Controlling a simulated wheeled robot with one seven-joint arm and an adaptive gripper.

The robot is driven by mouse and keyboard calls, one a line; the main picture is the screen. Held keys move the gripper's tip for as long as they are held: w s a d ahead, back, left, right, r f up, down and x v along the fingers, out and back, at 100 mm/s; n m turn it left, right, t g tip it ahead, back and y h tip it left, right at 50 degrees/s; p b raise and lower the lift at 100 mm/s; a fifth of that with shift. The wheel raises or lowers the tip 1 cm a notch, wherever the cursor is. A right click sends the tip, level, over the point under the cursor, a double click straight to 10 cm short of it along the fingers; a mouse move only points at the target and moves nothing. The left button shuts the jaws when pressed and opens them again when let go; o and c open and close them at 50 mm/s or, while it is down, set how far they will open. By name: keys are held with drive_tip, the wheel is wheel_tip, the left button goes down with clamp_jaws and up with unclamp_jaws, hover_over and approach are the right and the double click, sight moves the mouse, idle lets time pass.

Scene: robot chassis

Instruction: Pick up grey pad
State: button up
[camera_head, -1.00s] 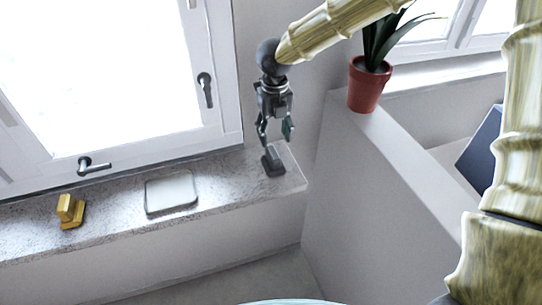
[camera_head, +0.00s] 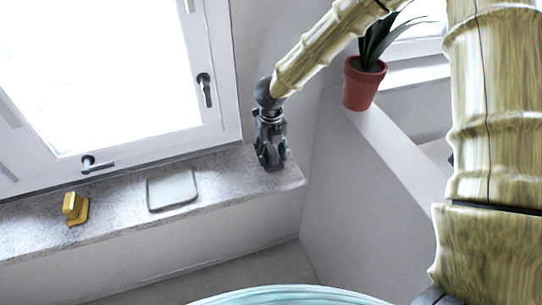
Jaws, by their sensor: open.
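A flat, light-grey square pad (camera_head: 172,190) with rounded corners and a darker rim lies on the speckled stone sill. My gripper (camera_head: 271,164) points down at the right end of the sill, well to the right of this pad. It is open, with its fingers low at the sill surface. A small dark-grey object stood there earlier; the gripper now hides it or blends with it, so I cannot tell whether the fingers straddle or touch it.
A yellow block-like object (camera_head: 75,208) stands on the sill (camera_head: 119,199) at the left. A window with a handle (camera_head: 95,164) rises behind. A potted plant (camera_head: 363,84) stands on the ledge to the right. A pale-blue rounded surface (camera_head: 290,296) shows at the bottom.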

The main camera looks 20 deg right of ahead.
sight(269, 151)
drive_tip(key=c, duration=1.1)
drive_tip(key=shift+c, duration=0.2)
drive_tip(key=shift+r+b, duration=0.4)
drive_tip(key=shift+r, duration=0.15)
drive_tip(key=shift+s+a+r+b, duration=0.25)
drive_tip(key=shift+r+b, duration=0.15)
drive_tip(key=shift+r, duration=0.15)
drive_tip(key=shift+s+a+r+b, duration=0.2)
drive_tip(key=shift+r+b, duration=0.2)
drive_tip(key=shift+r, duration=0.15)
drive_tip(key=s+a+b, duration=0.1)
drive_tip(key=s+a, duration=0.2)
drive_tip(key=a, duration=0.1)
drive_tip(key=s+a+r+b, duration=0.1)
drive_tip(key=s+a+b, duration=0.1)
drive_tip(key=s+a, duration=0.1)
drive_tip(key=s+a+b, duration=0.1)
drive_tip(key=s+a, duration=0.2)
drive_tip(key=a, duration=0.1)
drive_tip(key=shift+a+r, duration=0.35)
drive_tip(key=shift+a, duration=0.05)
